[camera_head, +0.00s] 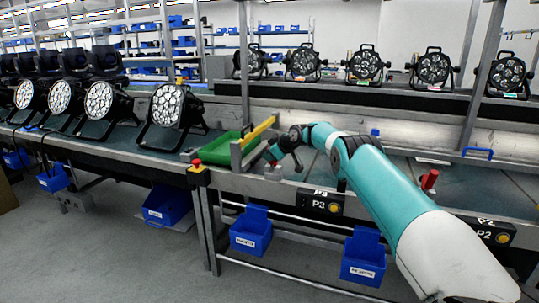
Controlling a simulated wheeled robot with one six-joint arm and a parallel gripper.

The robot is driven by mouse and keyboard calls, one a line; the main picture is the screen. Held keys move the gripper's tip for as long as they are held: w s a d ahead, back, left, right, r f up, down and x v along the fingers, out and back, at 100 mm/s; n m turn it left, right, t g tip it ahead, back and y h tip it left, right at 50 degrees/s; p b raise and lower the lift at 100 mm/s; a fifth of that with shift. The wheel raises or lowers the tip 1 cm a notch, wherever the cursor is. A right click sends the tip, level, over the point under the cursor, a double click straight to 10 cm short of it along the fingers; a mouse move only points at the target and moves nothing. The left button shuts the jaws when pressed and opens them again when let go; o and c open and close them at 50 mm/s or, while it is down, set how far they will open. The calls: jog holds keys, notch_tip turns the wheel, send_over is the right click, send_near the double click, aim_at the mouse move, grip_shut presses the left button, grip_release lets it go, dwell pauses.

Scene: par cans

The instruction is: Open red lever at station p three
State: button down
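The P3 label plate (322,203) is on the front edge of the workbench, left of my arm. My teal and white arm reaches from the lower right over the bench. My dark gripper (284,157) is above the bench's front part, up and left of the P3 plate. It is small, and I cannot tell whether its fingers are open or shut, or whether they touch anything. A small metal block (272,173) is just below it. A red upright piece (430,180) stands right of my arm, between the P3 and P2 plates. I cannot make out a red lever at P3.
A yellow bar (259,130) and green tray (212,146) lie left of my gripper. A red button on a yellow box (196,166) is at the bench corner. Par cans (174,108) line the left bench. Blue bins (251,231) hang below.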

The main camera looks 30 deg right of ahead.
jog(key=c, duration=0.9)
grip_release()
jog(key=shift+r, duration=0.1)
jog(key=b+v, duration=0.2)
jog(key=v, duration=1.5)
jog(key=shift+s, duration=0.15)
